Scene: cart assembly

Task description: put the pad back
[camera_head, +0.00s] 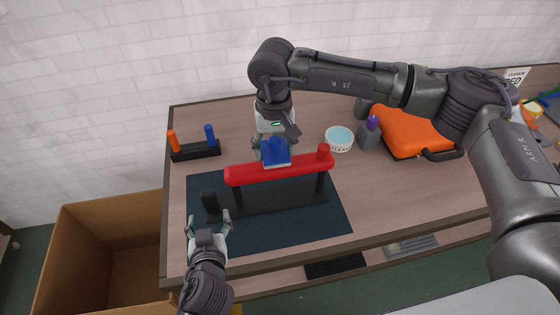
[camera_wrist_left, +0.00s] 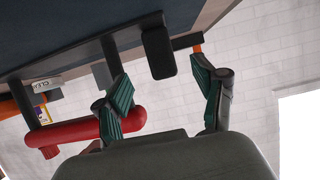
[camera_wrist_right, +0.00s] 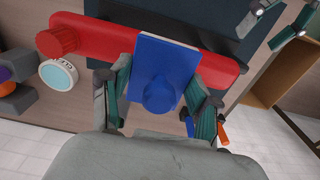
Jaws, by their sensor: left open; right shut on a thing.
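My right gripper (camera_head: 274,150) is shut on the blue pad (camera_head: 276,155), which has a knob-like grip and a pale underside. The right wrist view shows the blue pad (camera_wrist_right: 165,75) between the fingers, over the red bar (camera_wrist_right: 100,38). In the head view the pad is at the red bar (camera_head: 250,174); I cannot tell whether they touch. The bar stands on black posts and has a red knob at its right end. My left gripper (camera_head: 209,224) is open near a black upright block (camera_head: 210,205). In the left wrist view the block (camera_wrist_left: 158,52) shows between the open fingers.
A dark mat (camera_head: 300,232) lies under the bar. A stand (camera_head: 196,152) with orange and blue pegs is at the back left. A white bowl with teal contents (camera_head: 340,138), a grey holder with a purple top (camera_head: 370,132) and an orange case (camera_head: 415,128) stand to the right.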

